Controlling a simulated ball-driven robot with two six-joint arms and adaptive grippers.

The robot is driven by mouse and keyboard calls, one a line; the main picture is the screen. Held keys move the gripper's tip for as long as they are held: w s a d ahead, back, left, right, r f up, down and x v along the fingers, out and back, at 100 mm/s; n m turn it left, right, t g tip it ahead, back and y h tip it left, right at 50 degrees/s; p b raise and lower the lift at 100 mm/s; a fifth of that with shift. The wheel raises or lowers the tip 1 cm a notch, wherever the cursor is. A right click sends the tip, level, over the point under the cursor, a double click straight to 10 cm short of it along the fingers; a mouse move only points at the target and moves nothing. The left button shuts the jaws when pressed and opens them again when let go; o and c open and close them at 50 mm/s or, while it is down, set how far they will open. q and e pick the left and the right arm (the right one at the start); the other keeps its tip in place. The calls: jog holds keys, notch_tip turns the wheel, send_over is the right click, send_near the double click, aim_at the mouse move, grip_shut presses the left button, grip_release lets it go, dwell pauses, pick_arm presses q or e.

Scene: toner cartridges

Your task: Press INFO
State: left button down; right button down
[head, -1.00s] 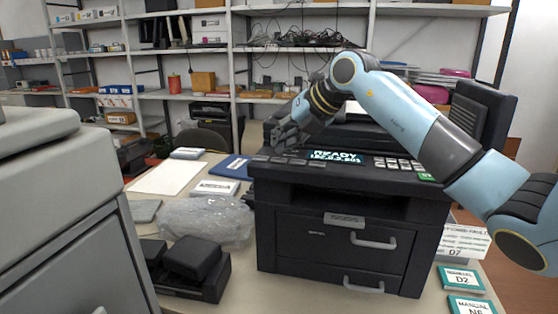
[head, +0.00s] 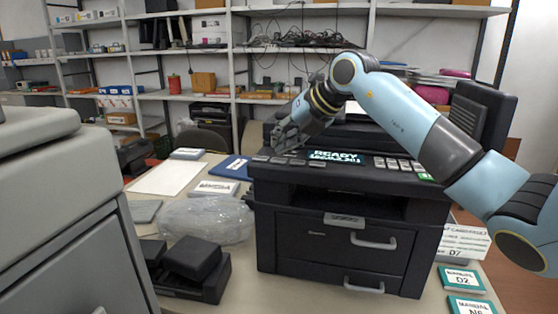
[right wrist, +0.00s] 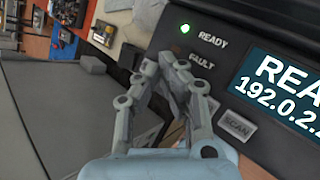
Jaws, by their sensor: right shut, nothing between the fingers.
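The black printer (head: 290,230) stands on the table in the head view, its lit display (head: 335,157) reading READY and a number. My right gripper (head: 279,142) is over the left part of its top panel, near a row of small dark buttons. In the right wrist view the gripper (right wrist: 178,62) is shut and empty, left of the display (right wrist: 285,85). A SCAN button (right wrist: 238,126) shows right of the fingers; the fingers partly cover the panel beside it. No INFO label is readable. I cannot tell whether the fingertips touch the panel. My left gripper is out of view.
A lit green READY light (right wrist: 185,28) and an unlit FAULT light (right wrist: 183,56) are on the panel. A clear plastic bag (head: 205,220) and a black cartridge tray (head: 190,275) lie left of the printer. A grey cabinet (head: 60,190) fills the left. Manuals (head: 462,279) lie at right.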

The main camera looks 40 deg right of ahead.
aim_at(281, 159)
jog(key=shift+f, duration=0.35)
jog(key=shift+f+b, duration=0.4)
jog(key=shift+b, duration=0.05)
dwell(0.4)
jog(key=shift+r, duration=0.15)
jog(key=shift+r+p, duration=0.65)
jog(key=shift+r, duration=0.05)
jog(key=shift+r, duration=0.1)
notch_tip(281, 159, up, 5)
jog(key=p, duration=0.3)
jog(key=shift+p, duration=0.35)
jog(key=shift+a, duration=0.1)
dwell(0.5)
